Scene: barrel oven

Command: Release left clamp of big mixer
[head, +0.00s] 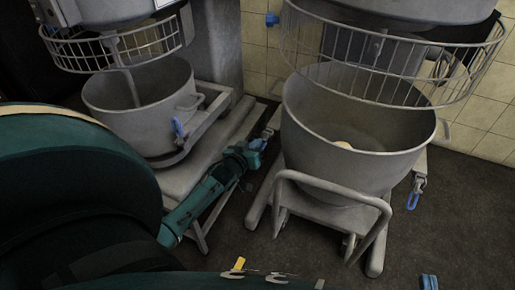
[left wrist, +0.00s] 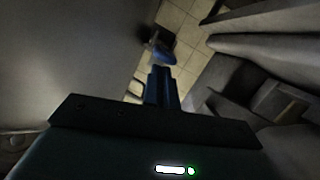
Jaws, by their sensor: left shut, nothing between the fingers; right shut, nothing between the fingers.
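The big mixer's grey bowl (head: 350,135) sits on a wheeled frame under the wire guard. Its left clamp (head: 268,132), grey metal with a blue handle, is beside the bowl's left side. My left gripper (head: 257,145) is shut and empty at that clamp. In the left wrist view, the shut blue fingers (left wrist: 161,72) point at the blue handle (left wrist: 163,56), close to or touching it; I cannot tell which. The right clamp (head: 415,192) hangs at the bowl's right side with a blue loop. My right gripper (head: 429,282) shows only as shut blue fingertips at the bottom edge.
The bowl cart's handle (head: 335,187) juts forward. A wire guard (head: 390,60) hangs above the big bowl. Dark floor is bare at the lower right.

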